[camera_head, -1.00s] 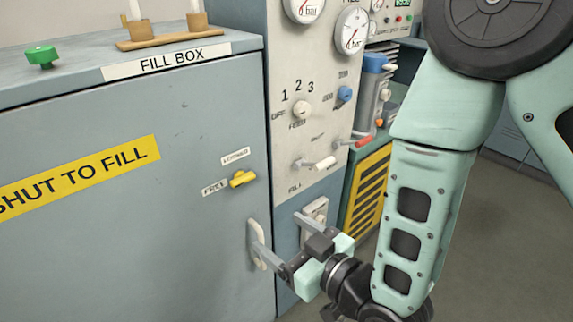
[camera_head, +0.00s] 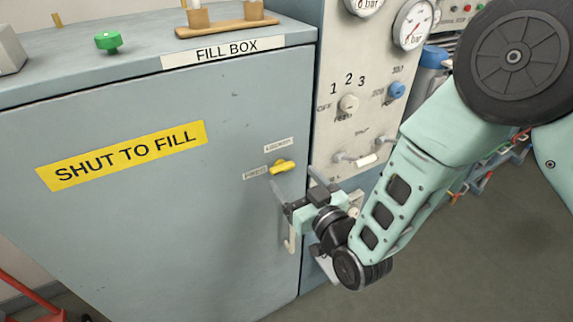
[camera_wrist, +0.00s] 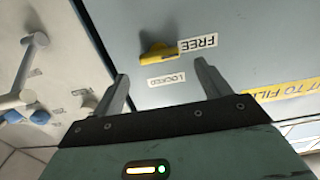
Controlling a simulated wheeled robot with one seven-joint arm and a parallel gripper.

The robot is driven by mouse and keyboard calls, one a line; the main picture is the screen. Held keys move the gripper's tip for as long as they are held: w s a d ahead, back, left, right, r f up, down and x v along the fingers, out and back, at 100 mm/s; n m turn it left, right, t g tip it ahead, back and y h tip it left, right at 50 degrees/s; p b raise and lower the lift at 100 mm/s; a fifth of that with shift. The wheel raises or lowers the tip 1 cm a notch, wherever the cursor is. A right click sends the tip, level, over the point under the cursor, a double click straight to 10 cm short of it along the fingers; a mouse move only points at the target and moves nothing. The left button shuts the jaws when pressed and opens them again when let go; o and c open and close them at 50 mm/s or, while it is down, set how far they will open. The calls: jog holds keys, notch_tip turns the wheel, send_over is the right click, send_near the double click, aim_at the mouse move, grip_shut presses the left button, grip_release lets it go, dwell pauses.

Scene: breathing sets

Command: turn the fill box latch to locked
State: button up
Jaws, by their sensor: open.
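The yellow fill box latch (camera_head: 283,167) is on the grey fill box door (camera_head: 170,220), near its right edge. It lies roughly level, in line with the FREE label (camera_head: 256,174) on its left; the LOCKED label (camera_head: 279,145) is above it. My gripper (camera_head: 296,182) is open and empty, just below and in front of the latch. In the wrist view, which is turned over, the latch (camera_wrist: 158,52) shows beyond and between the two fingertips (camera_wrist: 163,72), apart from them. The LOCKED label (camera_wrist: 166,80) lies between the fingers.
The pale door handle (camera_head: 290,242) is just below my gripper, partly hidden by it. A gauge panel (camera_head: 335,130) with knobs and levers stands to the right. A green knob (camera_head: 108,41) and a wooden stand (camera_head: 227,27) are on the box top.

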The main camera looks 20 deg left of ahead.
aim_at(286, 169)
jog(key=shift+p+x, duration=0.4)
jog(key=shift+x, duration=1.9)
jog(key=c, duration=1)
jog(key=shift+f+b, duration=0.1)
jog(key=shift+b, duration=0.2)
jog(key=shift+d+f+m+b, duration=0.1)
jog(key=shift+m+b, duration=0.85)
jog(key=shift+m, duration=0.05)
jog(key=m+b, duration=0.2)
jog(key=shift+w+b, duration=0.1)
jog(key=shift+b, duration=0.2)
jog(key=shift+d+m+b, duration=0.1)
jog(key=shift+m+b, duration=1.75)
jog(key=shift+m, duration=0.55)
